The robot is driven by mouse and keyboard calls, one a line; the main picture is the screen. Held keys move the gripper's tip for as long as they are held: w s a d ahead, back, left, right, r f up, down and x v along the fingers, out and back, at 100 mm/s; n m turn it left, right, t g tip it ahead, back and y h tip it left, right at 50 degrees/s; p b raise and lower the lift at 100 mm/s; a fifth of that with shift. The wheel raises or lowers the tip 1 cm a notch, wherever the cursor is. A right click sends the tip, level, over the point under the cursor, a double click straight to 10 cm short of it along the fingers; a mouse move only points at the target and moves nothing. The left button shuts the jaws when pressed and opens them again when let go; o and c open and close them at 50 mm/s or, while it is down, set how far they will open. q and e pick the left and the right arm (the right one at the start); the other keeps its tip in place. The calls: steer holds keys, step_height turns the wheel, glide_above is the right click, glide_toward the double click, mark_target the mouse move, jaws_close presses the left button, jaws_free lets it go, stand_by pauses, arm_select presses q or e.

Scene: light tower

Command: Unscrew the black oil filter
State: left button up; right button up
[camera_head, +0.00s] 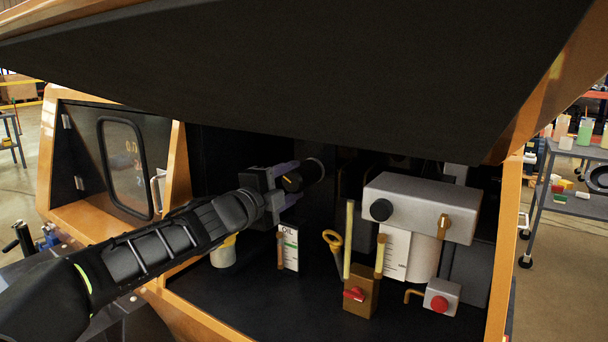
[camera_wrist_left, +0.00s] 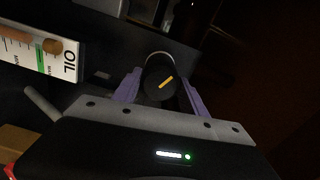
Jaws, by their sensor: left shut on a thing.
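The black oil filter (camera_head: 292,182) is a short dark cylinder with a yellow-orange mark, inside the open engine bay. My left gripper (camera_head: 303,180) reaches in from the left, its purple fingers on either side of the filter and shut on it. In the left wrist view the filter's round end (camera_wrist_left: 160,84) faces the camera, between the two purple fingers (camera_wrist_left: 160,90). A pale rim shows just behind the filter; whether its thread is engaged is hidden. My right gripper is not in view.
An OIL label card (camera_head: 290,248) stands below the gripper. To the right are a grey housing (camera_head: 420,205), a brass block with a red handle (camera_head: 362,292), yellow rods and a red-button box (camera_head: 442,297). The dark raised hood (camera_head: 300,75) hangs overhead. The bay floor's front is clear.

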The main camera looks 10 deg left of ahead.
arm_select(q)
steer(key=shift+r, duration=0.1)
jaws_close()
steer(key=n+p, duration=0.2)
steer(key=n, duration=0.1)
steer(key=shift+r+p, duration=0.2)
steer(key=shift+p, duration=0.2)
steer(key=shift+n+p, duration=0.3)
steer(key=shift+n, duration=0.4)
steer(key=shift+f+n, duration=0.25)
steer(key=shift+n, duration=0.15)
